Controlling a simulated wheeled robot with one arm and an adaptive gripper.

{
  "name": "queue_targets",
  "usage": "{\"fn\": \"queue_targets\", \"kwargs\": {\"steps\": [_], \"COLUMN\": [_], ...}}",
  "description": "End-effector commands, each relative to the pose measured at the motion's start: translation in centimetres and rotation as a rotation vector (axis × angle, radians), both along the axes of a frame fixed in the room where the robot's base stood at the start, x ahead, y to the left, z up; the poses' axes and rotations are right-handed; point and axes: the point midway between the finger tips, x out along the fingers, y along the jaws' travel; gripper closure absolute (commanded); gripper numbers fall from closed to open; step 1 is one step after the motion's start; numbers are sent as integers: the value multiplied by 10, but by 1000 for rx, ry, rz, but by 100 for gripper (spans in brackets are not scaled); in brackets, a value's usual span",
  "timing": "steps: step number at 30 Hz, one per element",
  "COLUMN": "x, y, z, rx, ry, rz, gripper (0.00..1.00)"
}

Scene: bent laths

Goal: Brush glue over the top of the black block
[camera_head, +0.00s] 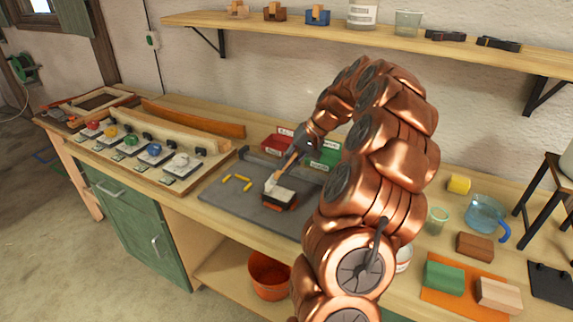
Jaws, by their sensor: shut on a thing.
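The black block (280,204) sits on a dark grey mat (225,194) on the bench. Its sides are dark and much of its top looks pale. My gripper (300,146) is above and behind the block, shut on a brush (287,164) with a wooden handle. The brush slants down to the left, and its pale bristle end is at the block's top left edge. I cannot tell whether the bristles touch the block. The fingertips are small and partly hidden in this view.
Yellow pieces (236,180) lie on the mat left of the block. Red (276,145) and green (326,154) bins stand behind. A row of coloured knobs (155,150) is at left. A blue-handled jug (486,214) and wooden blocks are at right. A shelf (400,38) runs above.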

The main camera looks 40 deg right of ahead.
Motion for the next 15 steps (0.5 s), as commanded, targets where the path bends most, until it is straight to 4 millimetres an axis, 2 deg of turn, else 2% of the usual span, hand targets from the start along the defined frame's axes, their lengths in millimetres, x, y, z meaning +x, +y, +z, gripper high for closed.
{"fn": "queue_targets", "kwargs": {"steps": [15], "x": [0], "y": [0], "z": [-9], "rx": [0], "ry": [0], "rz": [0], "gripper": [100]}}
